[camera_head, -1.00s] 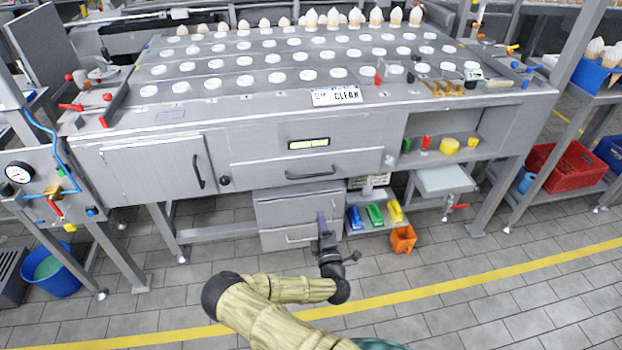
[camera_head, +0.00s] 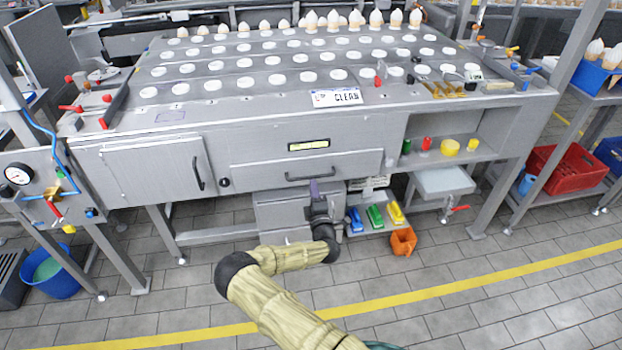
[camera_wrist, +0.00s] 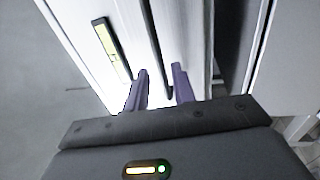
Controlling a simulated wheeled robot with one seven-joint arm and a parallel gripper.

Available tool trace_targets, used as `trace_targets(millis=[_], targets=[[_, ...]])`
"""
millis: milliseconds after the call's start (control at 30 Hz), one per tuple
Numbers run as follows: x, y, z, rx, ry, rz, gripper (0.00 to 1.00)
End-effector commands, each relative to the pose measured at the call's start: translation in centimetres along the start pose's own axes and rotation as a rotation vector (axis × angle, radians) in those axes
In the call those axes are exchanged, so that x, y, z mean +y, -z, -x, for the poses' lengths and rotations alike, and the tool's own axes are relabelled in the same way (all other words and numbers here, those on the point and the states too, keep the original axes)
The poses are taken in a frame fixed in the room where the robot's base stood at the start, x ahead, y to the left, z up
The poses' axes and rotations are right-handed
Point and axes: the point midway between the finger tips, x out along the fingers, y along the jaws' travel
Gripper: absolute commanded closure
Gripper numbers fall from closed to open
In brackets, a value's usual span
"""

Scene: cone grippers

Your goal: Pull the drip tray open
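The drip tray appears to be the wide grey drawer (camera_head: 262,175) under the small yellow display on the machine's front. It looks closed. Its dark bar handle (camera_head: 298,177) runs across the front. In the wrist view the handle (camera_wrist: 156,45) is a dark bar running down between my two purple fingers. My gripper (camera_wrist: 160,76) is open, with a gap between the fingers. In the head view my gripper (camera_head: 315,186) is just below the handle's right part. I cannot tell whether the fingers touch the handle.
Below is a smaller grey drawer cabinet (camera_head: 282,212), partly behind my arm. A shelf with blue, green and yellow items (camera_head: 375,215) and an orange bin (camera_head: 403,240) are to the right. A hinged door (camera_head: 155,170) is to the left. The floor in front is clear.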

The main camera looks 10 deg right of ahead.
Motion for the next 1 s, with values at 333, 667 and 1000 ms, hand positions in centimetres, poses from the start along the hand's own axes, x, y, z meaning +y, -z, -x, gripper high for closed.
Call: trace_targets(millis=[333,667,1000], targets=[[0.0,0.0,-5.0,-0.001,-0.001,-0.001,0.74],[0.0,0.0,-5.4,-0.001,-0.001,0.0,0.74],[0.0,0.0,-5.4,-0.001,0.0,0.0,1.0]])
